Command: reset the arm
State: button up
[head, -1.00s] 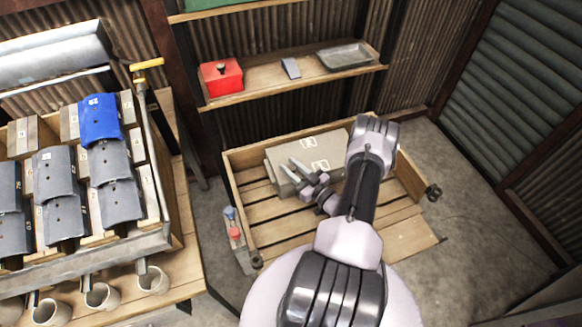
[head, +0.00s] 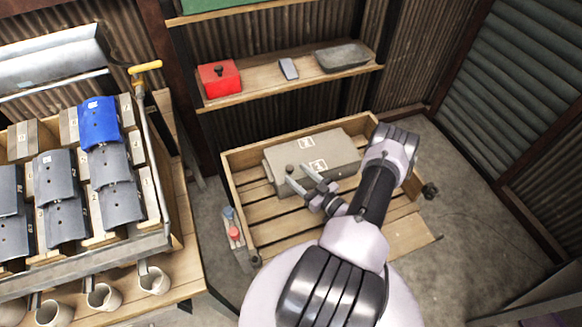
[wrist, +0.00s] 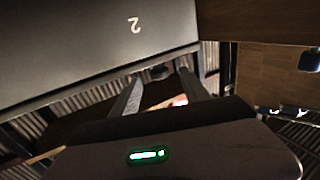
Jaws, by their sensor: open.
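My gripper (head: 302,176) is open, with its two fingers apart and nothing between them. In the head view it is above the wooden crate, in front of a grey box (head: 325,158) with white labels that lies in the crate. In the wrist view the two fingers (wrist: 158,90) point away from the camera, with a gap between them. A large grey surface marked 2 (wrist: 90,45) fills the upper left of the wrist view.
The wooden crate (head: 412,240) has a slatted floor. To the left stands a rack with grey covers and one blue cover (head: 98,123), with several cups (head: 104,297) below. A shelf (head: 240,98) behind holds a red box (head: 219,78) and a grey tray (head: 342,57). Floor is clear at right.

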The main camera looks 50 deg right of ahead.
jog(key=shift+s+a, duration=0.15)
jog(key=shift+s, duration=1.15)
